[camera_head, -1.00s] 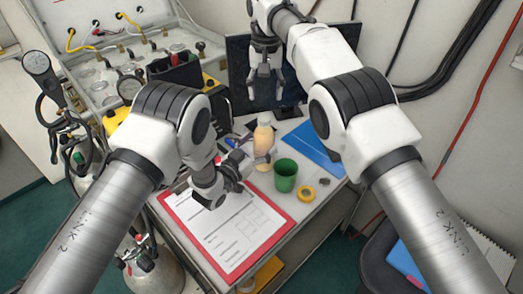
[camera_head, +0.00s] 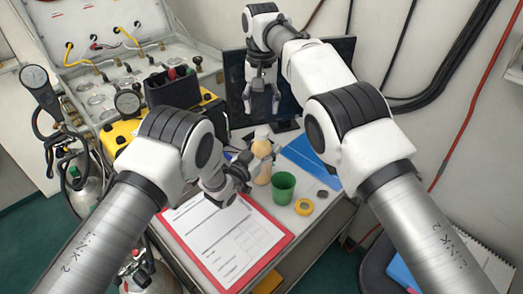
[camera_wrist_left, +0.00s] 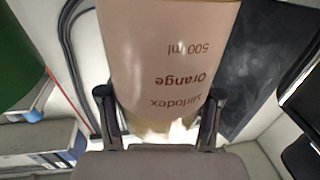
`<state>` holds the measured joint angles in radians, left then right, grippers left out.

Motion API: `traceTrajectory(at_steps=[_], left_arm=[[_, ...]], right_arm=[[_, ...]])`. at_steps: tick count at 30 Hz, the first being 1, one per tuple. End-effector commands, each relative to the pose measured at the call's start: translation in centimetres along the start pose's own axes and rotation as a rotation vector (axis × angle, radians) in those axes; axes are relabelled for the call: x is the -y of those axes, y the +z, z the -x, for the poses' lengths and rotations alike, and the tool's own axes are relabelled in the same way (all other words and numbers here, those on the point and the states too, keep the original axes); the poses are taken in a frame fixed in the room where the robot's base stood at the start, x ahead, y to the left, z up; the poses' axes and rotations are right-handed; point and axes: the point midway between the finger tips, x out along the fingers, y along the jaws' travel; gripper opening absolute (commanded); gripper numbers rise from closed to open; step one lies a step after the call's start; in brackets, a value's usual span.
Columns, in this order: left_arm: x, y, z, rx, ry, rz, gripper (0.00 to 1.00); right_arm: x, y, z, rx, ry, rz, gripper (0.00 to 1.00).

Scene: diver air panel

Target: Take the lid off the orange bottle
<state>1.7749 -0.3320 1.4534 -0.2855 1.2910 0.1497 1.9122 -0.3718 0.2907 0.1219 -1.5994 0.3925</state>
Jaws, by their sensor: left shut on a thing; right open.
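The orange bottle (camera_head: 263,172) stands on or just above the table behind the clipboard; I cannot tell if its base touches. My left gripper (camera_head: 248,172) reaches it from the left and is shut on it. The bottle's rounded top shows small in the head view, and I cannot make out the lid's edge. My right gripper (camera_head: 262,108) is open and empty, raised behind and above the bottle, in front of the dark screen.
A green cup (camera_head: 284,190) stands close right of the bottle, with a yellow tape ring (camera_head: 304,207) and a small dark piece (camera_head: 322,194) nearby. A red-edged clipboard (camera_head: 272,240) covers the front. A blue folder (camera_head: 306,157) lies behind the cup.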

Motion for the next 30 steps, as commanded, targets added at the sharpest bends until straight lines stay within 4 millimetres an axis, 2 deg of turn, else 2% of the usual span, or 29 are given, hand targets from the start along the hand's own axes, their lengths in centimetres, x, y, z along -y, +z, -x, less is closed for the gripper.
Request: traceTrajectory(at_steps=[5,18,21,25,30], left_arm=[[-0.01,0.1,0.04,0.002,0.0,0.0,0.0],[-0.02,0.15,0.06,0.003,0.0,0.0,0.0],[-0.02,0.16,0.06,0.003,0.0,0.0,0.0],[-0.03,0.17,0.06,0.004,0.0,0.0,0.0],[-0.03,0.19,0.07,0.004,0.0,0.0,0.0]], right_arm=[[-0.01,0.0,-0.01,0.0,0.0,-0.303,0.57],[-0.03,-0.01,0.0,-0.001,-0.002,-1.711,0.57],[-0.04,-0.01,0.0,0.0,-0.002,-1.988,0.57],[-0.04,-0.01,0.0,0.0,-0.003,-2.226,0.57],[-0.04,0.0,-0.69,0.0,0.001,-2.324,0.57]])
